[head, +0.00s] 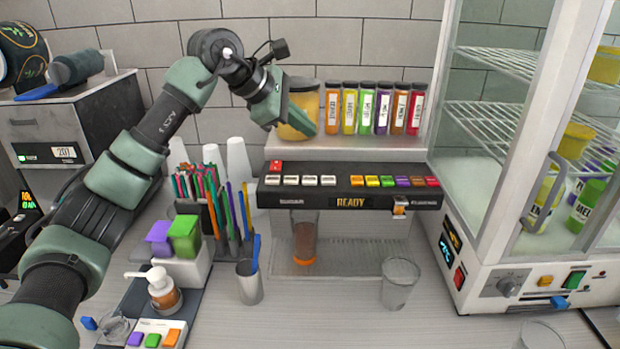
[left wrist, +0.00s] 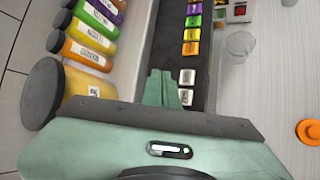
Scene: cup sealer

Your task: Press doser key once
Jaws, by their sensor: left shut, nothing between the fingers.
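The doser is a black panel (head: 350,200) whose front display reads READY. A row of white keys (head: 309,181) sits on its left top and a row of coloured keys (head: 388,182) on its right. A red key (head: 275,166) stands at the far left. My left gripper (head: 284,122) is shut and empty, above and behind the white keys, apart from them and in front of a yellow jar. In the left wrist view, its tip (left wrist: 162,88) shows beside two white keys (left wrist: 187,87); the other white keys are hidden. My right gripper is not in view.
Spice jars (head: 365,108) line the shelf behind the panel, with the big yellow jar (head: 302,100) at its left end. A glass with brown contents (head: 305,240) stands under the panel. An empty clear cup (head: 399,283) stands in front. A glass cabinet (head: 520,130) is at right.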

